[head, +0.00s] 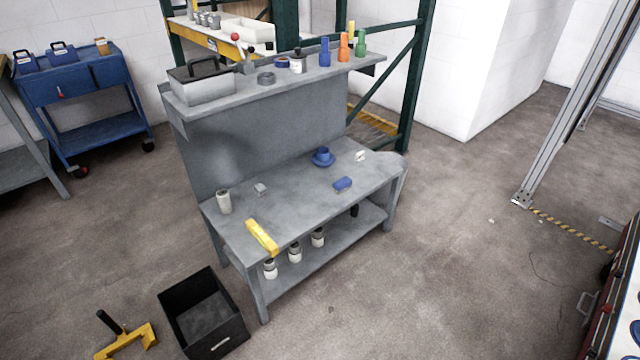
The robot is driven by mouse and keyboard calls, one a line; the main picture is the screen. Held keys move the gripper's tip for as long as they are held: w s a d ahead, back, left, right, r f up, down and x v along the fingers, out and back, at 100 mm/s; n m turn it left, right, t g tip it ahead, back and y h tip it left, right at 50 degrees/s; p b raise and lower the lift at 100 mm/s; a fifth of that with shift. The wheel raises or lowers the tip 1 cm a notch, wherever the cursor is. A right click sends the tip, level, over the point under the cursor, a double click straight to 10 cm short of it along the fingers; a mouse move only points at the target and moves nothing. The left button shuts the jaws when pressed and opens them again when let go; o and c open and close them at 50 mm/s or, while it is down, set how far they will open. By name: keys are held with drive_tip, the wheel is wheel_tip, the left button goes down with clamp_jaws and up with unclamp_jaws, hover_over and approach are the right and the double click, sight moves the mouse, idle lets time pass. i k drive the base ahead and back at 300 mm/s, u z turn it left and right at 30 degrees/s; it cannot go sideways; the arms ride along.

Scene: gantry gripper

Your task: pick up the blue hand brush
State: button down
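The blue hand brush (342,184) appears to be the small blue block with a paler lower edge on the grey workbench (300,196). It lies on the right half of the bench top, close to the front edge. A blue cup on a blue saucer (322,157) stands behind it and a little to the left. Nothing covers the brush. My gripper is not in view.
A yellow bar (262,237) lies at the bench's front left, near a pale can (224,201). A small white object (360,155) sits behind the brush. A shelf (290,84) overhangs the back. A black crate (205,318) stands on the floor. Floor to the right is open.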

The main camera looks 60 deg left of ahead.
sight(340, 186)
drive_tip(key=u, duration=1.3)
drive_tip(key=i, duration=1.4)
drive_tip(key=z, duration=0.15)
